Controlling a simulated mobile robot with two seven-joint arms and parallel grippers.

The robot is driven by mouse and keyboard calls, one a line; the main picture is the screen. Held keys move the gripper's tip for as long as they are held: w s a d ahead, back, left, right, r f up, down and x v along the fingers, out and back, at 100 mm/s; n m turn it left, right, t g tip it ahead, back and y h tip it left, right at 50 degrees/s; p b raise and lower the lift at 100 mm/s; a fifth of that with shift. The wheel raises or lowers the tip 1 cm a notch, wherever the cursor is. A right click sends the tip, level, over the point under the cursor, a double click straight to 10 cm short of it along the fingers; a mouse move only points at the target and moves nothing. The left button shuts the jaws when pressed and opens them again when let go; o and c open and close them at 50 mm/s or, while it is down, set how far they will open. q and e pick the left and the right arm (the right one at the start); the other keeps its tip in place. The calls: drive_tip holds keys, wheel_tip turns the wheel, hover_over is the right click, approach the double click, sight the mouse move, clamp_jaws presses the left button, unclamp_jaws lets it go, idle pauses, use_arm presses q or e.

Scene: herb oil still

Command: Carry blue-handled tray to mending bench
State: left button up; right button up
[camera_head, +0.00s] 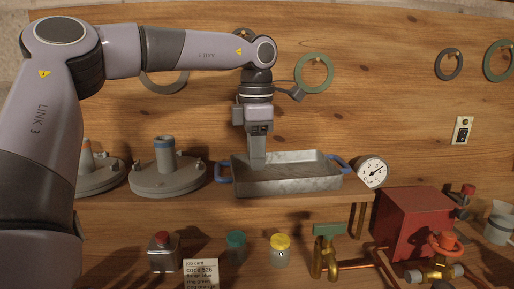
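The blue-handled tray (292,186) is a grey metal, shallow rectangular tray on a raised wooden shelf in the middle of the head view. One blue handle shows at its left end and the other at its right end. My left gripper (257,162) points down at the tray's left back part, its finger overlapping the tray in the picture. I see the fingers edge-on, so I cannot tell whether they are open or touch the tray. My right gripper is not in view. I cannot make out which surface is the mending bench.
Two grey flanged fittings (168,181) stand left of the tray. A round gauge (371,171) is close to its right end. Rings hang on the wooden wall.

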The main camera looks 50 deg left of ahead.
sight(256, 184)
use_arm(q)
drive_tip(key=shift+s, duration=0.1)
drive_tip(key=shift+f, duration=3.55)
clamp_jaws()
